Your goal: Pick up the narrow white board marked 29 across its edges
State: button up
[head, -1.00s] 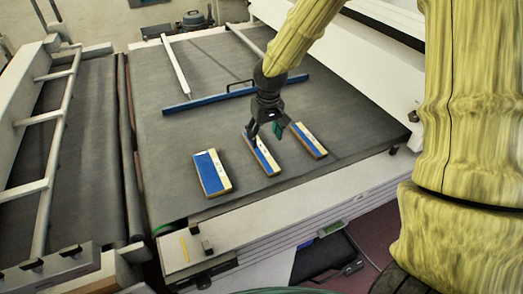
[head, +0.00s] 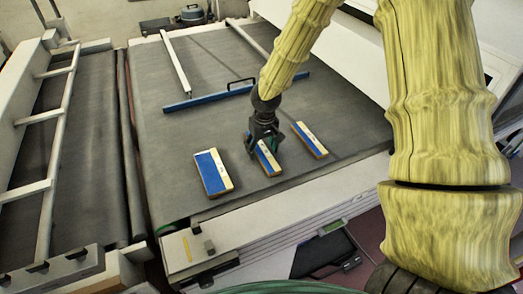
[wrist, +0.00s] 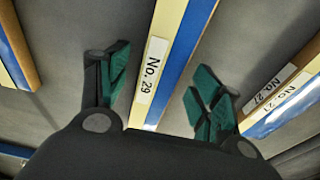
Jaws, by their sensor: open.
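The board marked No. 29 (wrist: 158,58) has a white strip with the label beside a blue strip. In the wrist view it runs lengthwise between the green fingers of my gripper (wrist: 160,80). One finger is on each side, with gaps to the board. In the head view this board (head: 269,164) is the middle of three boards on the dark belt, partly hidden by my gripper (head: 264,143). My gripper is open, pointing down over the board. I cannot tell how far above the belt the fingertips are.
A wider blue-topped board (head: 211,174) lies to the left. Another narrow board (head: 310,140) lies close on the right, with two labels in the wrist view (wrist: 285,97). A blue bar with a handle (head: 225,94) lies farther back. Bare belt (head: 175,140) is free at left.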

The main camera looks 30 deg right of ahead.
jog(key=shift+w+f, duration=0.15)
jog(key=shift+f, duration=0.05)
jog(key=shift+c, duration=0.2)
jog(key=c, duration=1.1)
jog(key=shift+r, duration=0.2)
